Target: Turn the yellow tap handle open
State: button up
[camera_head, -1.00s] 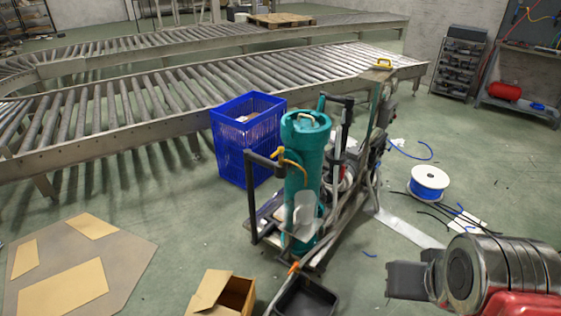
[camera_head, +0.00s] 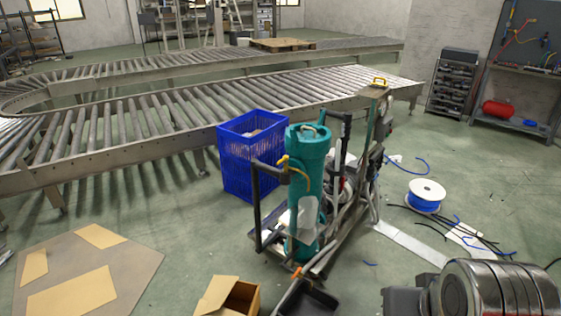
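A wheeled cart carries an upright teal cylinder (camera_head: 309,150) near the middle of the view. A small yellow piece (camera_head: 284,159) sits at the top of the dark pipe frame beside the cylinder, with a yellow hose curving from it. Part of my arm shows at the lower right, well apart from the cart. My gripper's fingers cannot be made out.
A blue crate (camera_head: 237,172) stands close behind the cart, before a long roller conveyor (camera_head: 120,142). An open cardboard box (camera_head: 222,296) and a black tray (camera_head: 312,300) lie in front. A cable spool (camera_head: 426,192) and loose cables lie on the floor at right.

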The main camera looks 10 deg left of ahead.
aim_at(285, 158)
jog(key=u, duration=0.5)
jog(key=i, duration=1)
jog(key=u, duration=2.45)
